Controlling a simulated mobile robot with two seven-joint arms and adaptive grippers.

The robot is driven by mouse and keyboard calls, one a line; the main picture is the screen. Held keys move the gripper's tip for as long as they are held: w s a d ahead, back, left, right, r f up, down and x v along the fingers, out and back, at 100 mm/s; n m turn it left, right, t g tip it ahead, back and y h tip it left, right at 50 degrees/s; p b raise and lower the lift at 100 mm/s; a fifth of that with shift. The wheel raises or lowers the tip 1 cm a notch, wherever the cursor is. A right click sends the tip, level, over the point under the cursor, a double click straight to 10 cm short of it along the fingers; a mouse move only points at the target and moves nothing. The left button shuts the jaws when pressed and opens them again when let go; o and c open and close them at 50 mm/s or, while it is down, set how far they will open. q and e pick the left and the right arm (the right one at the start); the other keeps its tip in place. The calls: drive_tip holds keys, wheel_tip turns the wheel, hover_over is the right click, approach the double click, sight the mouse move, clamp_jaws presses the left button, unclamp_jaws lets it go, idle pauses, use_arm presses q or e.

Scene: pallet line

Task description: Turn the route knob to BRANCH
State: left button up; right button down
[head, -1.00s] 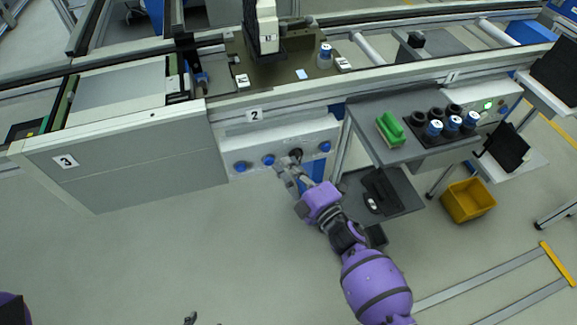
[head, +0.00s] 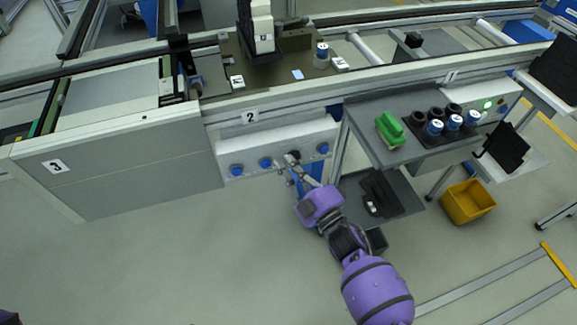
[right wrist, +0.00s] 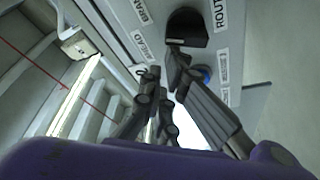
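The route knob (head: 294,156) is black and sits on the pale control panel (head: 312,134) under sign 2, between blue buttons. In the right wrist view the black knob (right wrist: 187,28) is beside the ROUTE label (right wrist: 220,14); the BRANCH label (right wrist: 143,10) and AHEAD label (right wrist: 150,45) are on its other side. My right gripper (head: 284,166) is at the panel front, just below and left of the knob. Its fingers (right wrist: 163,62) are apart, with one fingertip close to the knob; I cannot tell whether it touches. Nothing is between them. My left gripper is out of view.
Blue buttons (head: 265,163) and (head: 323,148) flank the knob closely. A yellow bin (head: 468,202) is on the floor. The floor left of my right arm is clear.

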drive_tip(key=shift+w+d+r+m+t+h+b, duration=0.1)
drive_tip(key=shift+d+m+t+h+b, duration=0.2)
drive_tip(key=shift+m, duration=0.7)
drive_tip(key=shift+w+d+r+m+t+h+b, duration=0.15)
drive_tip(key=shift+d+m+t, duration=0.15)
drive_tip(key=shift+m, duration=0.7)
drive_tip(key=shift+d+f+m+t+h+b, duration=0.15)
drive_tip(key=shift+d+m+t+b, duration=0.2)
drive_tip(key=shift+m, duration=0.65)
drive_tip(key=shift+r+m, duration=0.15)
drive_tip(key=shift+m, duration=0.25)
